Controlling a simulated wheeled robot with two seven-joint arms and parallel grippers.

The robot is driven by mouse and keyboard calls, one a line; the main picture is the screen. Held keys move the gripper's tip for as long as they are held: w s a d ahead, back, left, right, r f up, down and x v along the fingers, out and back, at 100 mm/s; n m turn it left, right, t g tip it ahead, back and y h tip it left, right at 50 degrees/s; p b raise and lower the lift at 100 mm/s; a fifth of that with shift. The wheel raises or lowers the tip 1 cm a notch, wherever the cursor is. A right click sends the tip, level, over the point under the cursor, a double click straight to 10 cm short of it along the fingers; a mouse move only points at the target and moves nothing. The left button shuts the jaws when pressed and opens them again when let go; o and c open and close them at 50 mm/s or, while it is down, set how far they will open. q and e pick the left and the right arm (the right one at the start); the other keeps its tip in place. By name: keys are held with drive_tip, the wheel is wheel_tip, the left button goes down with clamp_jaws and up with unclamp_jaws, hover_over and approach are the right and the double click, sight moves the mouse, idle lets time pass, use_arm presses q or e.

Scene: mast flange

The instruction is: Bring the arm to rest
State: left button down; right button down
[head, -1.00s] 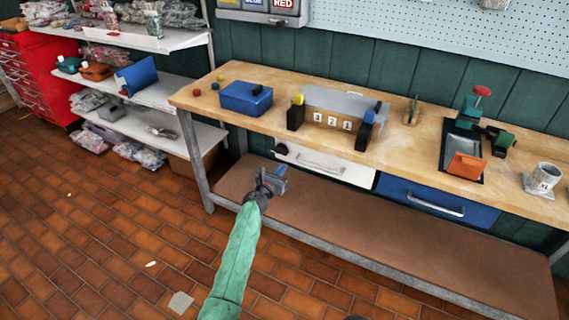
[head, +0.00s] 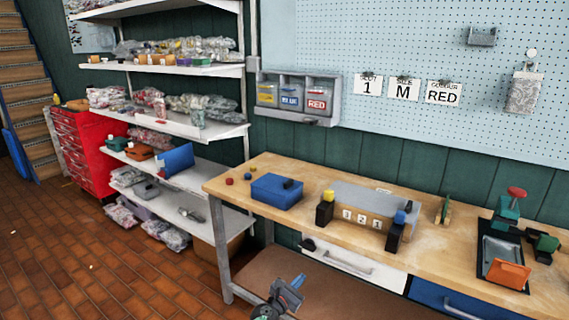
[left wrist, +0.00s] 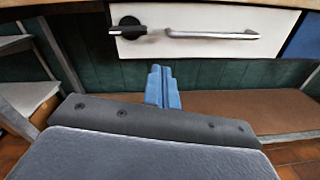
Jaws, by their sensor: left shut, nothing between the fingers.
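My left gripper (head: 291,284) shows at the bottom of the head view, in front of the workbench and below its top. Its blue fingers are shut with nothing between them. In the left wrist view the closed fingers (left wrist: 162,86) point toward the bench, just below the white drawer (left wrist: 205,32) with its black knob and grey handle. The fingers look apart from the drawer. The rest of the left arm is mostly out of the head view. My right gripper is not in view.
The wooden workbench (head: 350,218) carries a blue box (head: 276,190), a grey block with numbers (head: 372,203) and an orange-fronted tray (head: 508,273). The brown lower shelf (head: 340,298) lies under the drawers. White shelves (head: 208,133) stand at the left. Open tiled floor (head: 110,270) lies left of the bench.

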use_arm(q)
drive_tip(key=s+r+m+g, duration=0.2)
drive_tip(key=s+m+g, duration=0.2)
drive_tip(key=m, duration=0.7)
drive_tip(key=s+r+m+g, duration=0.3)
drive_tip(key=s+m, duration=0.1)
drive_tip(key=m, duration=0.7)
drive_tip(key=s+a+f+m+g+y, duration=0.1)
drive_tip(key=s+a+f+m+y, duration=0.15)
drive_tip(key=s+a, duration=0.45)
drive_tip(key=s+a+f+m+g+y, duration=0.15)
drive_tip(key=s+a+y, duration=0.35)
drive_tip(key=s, duration=0.5)
drive_tip(key=s+a+f+m+y, duration=0.1)
drive_tip(key=s+a+m+y, duration=0.1)
drive_tip(key=s+a, duration=0.55)
drive_tip(key=s+a+f+g, duration=0.1)
drive_tip(key=s+f, duration=0.3)
drive_tip(key=s, duration=0.6)
drive_tip(key=s+a+f+g, duration=0.1)
drive_tip(key=s+f, duration=0.4)
drive_tip(key=s, duration=0.6)
drive_tip(key=shift+g, duration=0.65)
drive_tip(key=shift+a+f, duration=0.1)
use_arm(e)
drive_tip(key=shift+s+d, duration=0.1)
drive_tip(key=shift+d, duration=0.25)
